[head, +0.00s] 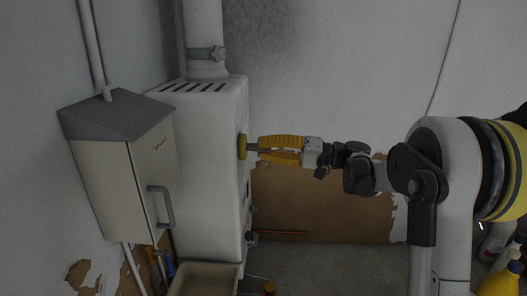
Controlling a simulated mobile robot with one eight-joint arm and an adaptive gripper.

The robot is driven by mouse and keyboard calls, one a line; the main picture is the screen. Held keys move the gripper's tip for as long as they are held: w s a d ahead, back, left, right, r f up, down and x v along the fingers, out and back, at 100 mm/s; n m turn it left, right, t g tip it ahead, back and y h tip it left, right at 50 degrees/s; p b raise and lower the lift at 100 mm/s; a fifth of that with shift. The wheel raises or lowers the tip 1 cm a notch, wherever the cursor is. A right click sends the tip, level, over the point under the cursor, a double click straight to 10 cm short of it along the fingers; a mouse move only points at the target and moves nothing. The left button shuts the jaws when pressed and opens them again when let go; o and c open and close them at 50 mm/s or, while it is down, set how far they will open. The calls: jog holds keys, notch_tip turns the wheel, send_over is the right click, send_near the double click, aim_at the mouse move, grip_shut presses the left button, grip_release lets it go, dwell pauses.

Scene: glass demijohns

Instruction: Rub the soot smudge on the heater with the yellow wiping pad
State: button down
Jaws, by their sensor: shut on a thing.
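The heater (207,150) is a tall white box on the wall, with dark vent slots on top and a white flue pipe rising from it. My gripper (262,149) has yellow fingers and comes in from the right. The soot smudge cannot be made out in this view; the heater's right-hand face is seen edge-on.
A grey metal box (120,165) with a handle hangs left of the heater. A shallow basin (205,279) is below it. The space above my arm is clear.

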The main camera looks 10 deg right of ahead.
jog(key=shift+w+d, duration=1)
jog(key=shift+w, duration=2.15)
jog(key=shift+s+a+b, duration=0.4)
jog(key=shift+s+b, duration=0.1)
jog(key=shift+s, duration=0.8)
jog(key=shift+s+a+b, duration=0.45)
jog(key=shift+s+b, duration=0.1)
jog(key=shift+s, duration=0.75)
jog(key=shift+s+a+b, duration=0.4)
jog(key=shift+s+b, duration=0.1)
jog(key=shift+s, duration=0.8)
jog(key=shift+w+r+p, duration=0.1)
jog(key=shift+r+p, duration=0.25)
jog(key=shift+r, duration=0.35)
jog(key=w+d, duration=0.2)
jog(key=w, duration=0.5)
jog(key=shift+w+d+b, duration=0.2)
jog(key=shift+w+b, duration=0.05)
jog(key=shift+b, duration=0.05)
jog(key=shift+f, duration=0.1)
jog(key=shift+s+a+b, duration=0.3)
jog(key=shift+s+a, duration=0.1)
jog(key=shift+s, duration=0.9)
jog(key=shift+s+a+b, duration=0.3)
jog(key=shift+s+a, duration=0.15)
jog(key=shift+s, duration=0.8)
jog(key=shift+s+a+b, duration=0.3)
jog(key=shift+s+a, duration=0.1)
jog(key=shift+s, duration=0.9)
